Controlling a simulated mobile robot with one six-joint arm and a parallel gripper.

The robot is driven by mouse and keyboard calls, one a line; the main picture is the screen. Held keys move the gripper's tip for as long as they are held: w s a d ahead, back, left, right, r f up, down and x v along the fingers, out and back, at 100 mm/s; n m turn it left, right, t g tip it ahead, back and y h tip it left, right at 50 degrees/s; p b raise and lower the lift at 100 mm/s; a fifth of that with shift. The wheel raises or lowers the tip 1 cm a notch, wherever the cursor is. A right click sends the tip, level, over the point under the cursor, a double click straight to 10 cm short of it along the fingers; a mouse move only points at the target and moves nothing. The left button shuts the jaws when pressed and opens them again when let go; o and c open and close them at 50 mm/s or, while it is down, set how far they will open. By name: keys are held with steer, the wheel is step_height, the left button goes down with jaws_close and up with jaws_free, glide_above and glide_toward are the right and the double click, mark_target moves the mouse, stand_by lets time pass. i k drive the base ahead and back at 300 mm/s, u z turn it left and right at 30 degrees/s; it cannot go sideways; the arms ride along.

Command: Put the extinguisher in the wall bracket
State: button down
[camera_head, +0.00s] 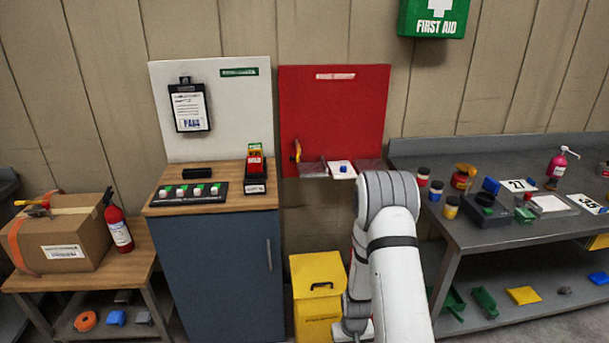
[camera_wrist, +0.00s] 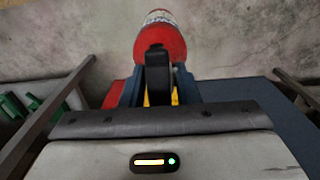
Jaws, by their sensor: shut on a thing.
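My gripper (camera_wrist: 158,88) shows in the wrist view, shut on a red extinguisher (camera_wrist: 160,38). The extinguisher's rounded red end and part of a white label show beyond the fingers, with a black part between them. In the head view my arm hides the gripper and nearly all of the held extinguisher. A second red extinguisher (camera_head: 118,225) with a black top and white label stands on the wooden bench at the left, beside the cardboard box.
A red board (camera_head: 335,105) with a small shelf is on the wall behind my arm. A yellow bin (camera_head: 315,275) stands below it, next to the blue cabinet (camera_head: 215,265). A cluttered grey workbench (camera_head: 455,240) is at the right. The cardboard box (camera_head: 70,235) is at the left.

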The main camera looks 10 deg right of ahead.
mark_target(312, 169)
steer(key=z, duration=0.4)
steer(key=i, duration=1)
steer(key=u, duration=0.4)
